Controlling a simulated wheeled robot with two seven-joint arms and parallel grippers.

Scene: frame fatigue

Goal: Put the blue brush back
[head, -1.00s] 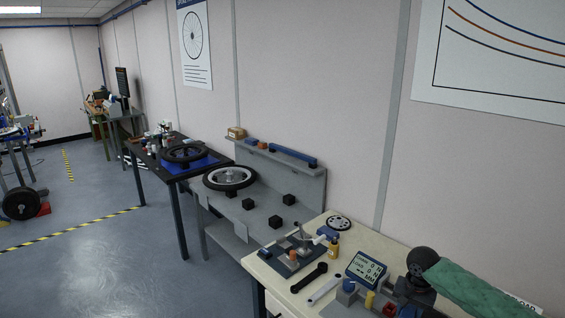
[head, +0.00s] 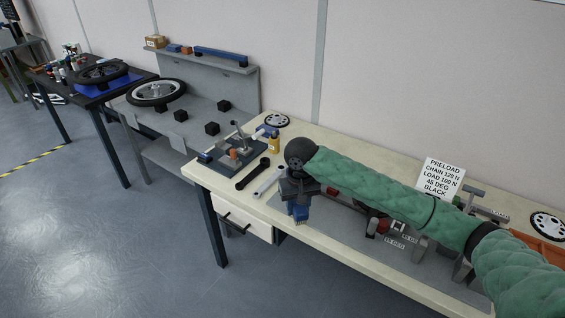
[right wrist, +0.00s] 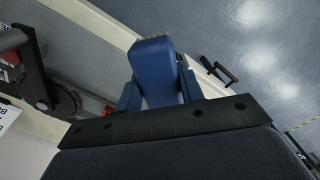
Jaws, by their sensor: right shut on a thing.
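My right gripper (head: 297,200) hangs at the end of my green-sleeved arm, over the front edge of the pale workbench (head: 330,247). It is shut on the blue brush (head: 300,213), whose lower end shows below the jaws. In the right wrist view the brush (right wrist: 155,68) is a blue block between the two fingers (right wrist: 157,90), pointing away from the wrist, with a thin pale strip at its far end. My left gripper is out of view.
A preload sign (head: 441,178) stands behind my arm, which hides part of the bench. Floor at left is clear.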

